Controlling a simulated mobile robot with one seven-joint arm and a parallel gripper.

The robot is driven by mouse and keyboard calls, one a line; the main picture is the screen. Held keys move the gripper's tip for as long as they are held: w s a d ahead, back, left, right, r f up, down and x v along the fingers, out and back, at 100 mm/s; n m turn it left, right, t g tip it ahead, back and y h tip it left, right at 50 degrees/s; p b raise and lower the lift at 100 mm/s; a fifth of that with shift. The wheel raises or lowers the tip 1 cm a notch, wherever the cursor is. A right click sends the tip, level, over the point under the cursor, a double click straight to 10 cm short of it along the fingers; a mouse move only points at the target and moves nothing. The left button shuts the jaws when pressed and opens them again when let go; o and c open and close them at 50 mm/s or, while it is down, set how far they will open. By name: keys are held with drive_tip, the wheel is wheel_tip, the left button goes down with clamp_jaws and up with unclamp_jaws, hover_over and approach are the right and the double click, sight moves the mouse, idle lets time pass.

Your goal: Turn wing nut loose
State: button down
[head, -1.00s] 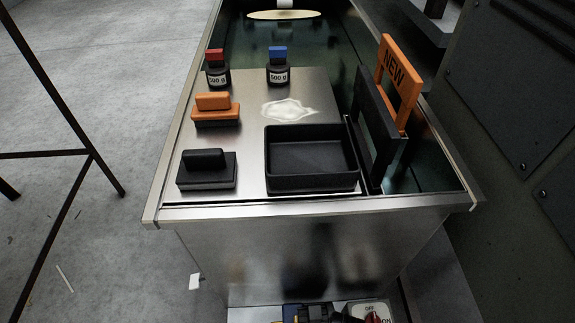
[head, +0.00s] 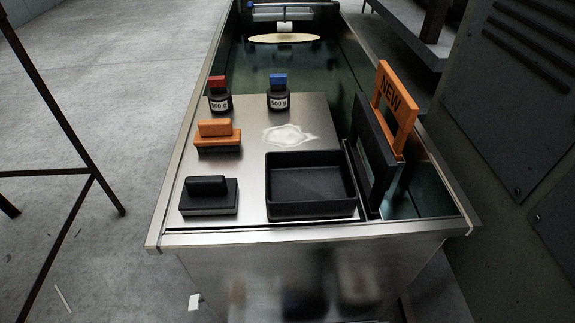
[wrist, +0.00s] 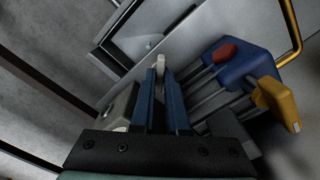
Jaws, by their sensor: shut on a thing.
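My gripper (wrist: 159,78) shows only in the wrist view. Its two blue fingers are close together, shut on a small pale piece (wrist: 160,62) at their tips. This piece may be the wing nut, but the fingers hide most of it and I cannot tell its shape. To the right is a blue block (wrist: 240,66) with a red part (wrist: 222,51), a yellow part (wrist: 277,103) and grey rods. No wing nut can be made out in the head view.
A metal bench holds a black tray (head: 268,210), black block (head: 208,203), orange block (head: 217,142), red-capped bottle (head: 219,100), blue-capped bottle (head: 278,98) and white powder patch (head: 290,134). Black and orange frames, the orange one marked NEW (head: 397,115), stand at right.

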drive_tip(key=shift+n+p, duration=0.3)
drive_tip(key=shift+n, duration=0.5)
drive_tip(key=shift+n+p, duration=0.4)
drive_tip(key=shift+n, duration=0.6)
drive_tip(key=shift+n+p, duration=0.4)
drive_tip(key=shift+n, duration=0.6)
drive_tip(key=c, duration=1.4)
unclamp_jaws()
drive_tip(key=shift+n, duration=0.4)
drive_tip(key=o, duration=0.6)
drive_tip(key=shift+c, duration=0.2)
